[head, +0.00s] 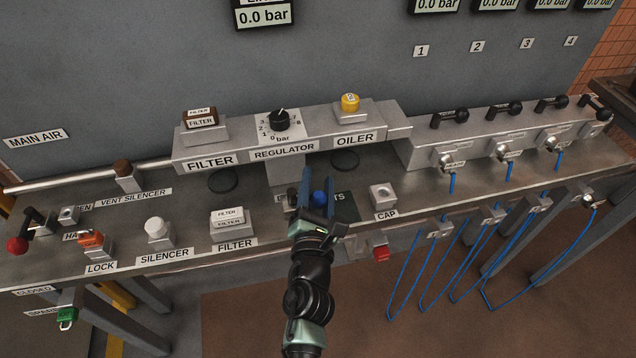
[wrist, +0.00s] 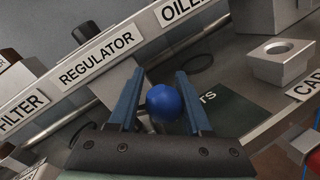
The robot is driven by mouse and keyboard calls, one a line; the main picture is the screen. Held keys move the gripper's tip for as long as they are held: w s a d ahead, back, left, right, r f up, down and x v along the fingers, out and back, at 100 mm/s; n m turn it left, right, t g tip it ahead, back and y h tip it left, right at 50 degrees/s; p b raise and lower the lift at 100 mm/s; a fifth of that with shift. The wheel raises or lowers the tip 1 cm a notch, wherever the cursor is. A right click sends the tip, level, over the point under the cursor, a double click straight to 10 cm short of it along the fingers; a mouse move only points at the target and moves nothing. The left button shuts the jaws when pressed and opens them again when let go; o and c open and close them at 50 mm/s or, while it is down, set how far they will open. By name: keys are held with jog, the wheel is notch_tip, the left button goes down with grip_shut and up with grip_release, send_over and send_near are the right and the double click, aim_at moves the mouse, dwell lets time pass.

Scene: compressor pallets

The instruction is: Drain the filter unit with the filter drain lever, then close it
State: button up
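The filter unit (head: 207,137) stands at the left end of the raised grey rail, with a brown block on top and a FILTER label in front. A round dark disc (head: 223,181) lies below it. A blue ball knob (wrist: 165,103) on a short metal stalk shows between my fingers in the wrist view, below the regulator; it also shows in the head view (head: 319,198). I cannot tell whether it belongs to the filter drain lever. My gripper (wrist: 159,72) is open, its two blue fingers on either side of the ball with gaps. My gripper hides part of the bench around the knob.
The regulator (head: 279,122) and yellow-topped oiler (head: 350,106) share the rail above. A CAP block (head: 383,197) stands right of my gripper. A white FILTER block (head: 232,222) and silencer (head: 157,232) stand left along the front. Blue hoses (head: 462,262) hang at right.

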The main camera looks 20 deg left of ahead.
jog(key=shift+f, duration=0.15)
grip_shut()
jog(key=f+n+y+b, duration=0.1)
jog(key=b, duration=0.2)
jog(key=shift+w+g, duration=0.15)
jog(key=shift+g, duration=0.15)
jog(key=y+b, duration=0.1)
jog(key=n+g+y+b, duration=0.1)
jog(key=a+n+y+b, duration=0.1)
jog(key=shift+w+r+g+y, duration=0.2)
jog(key=shift+w+g+y, duration=0.15)
jog(key=shift+g+y, duration=0.05)
jog(key=shift+w+a+n+g+y+b, duration=0.1)
jog(key=shift+a+n+g+y+b, duration=0.2)
jog(key=shift+n+g+y, duration=0.2)
jog(key=shift+a+n+g+y+b, duration=0.15)
jog(key=shift+n+g+y+b, duration=0.2)
jog(key=shift+n, duration=0.25)
jog(key=shift+a+g+y, duration=0.15)
jog(key=shift+g+y, duration=0.1)
jog(key=o, duration=0.6)
grip_release()
jog(key=shift+r, duration=0.1)
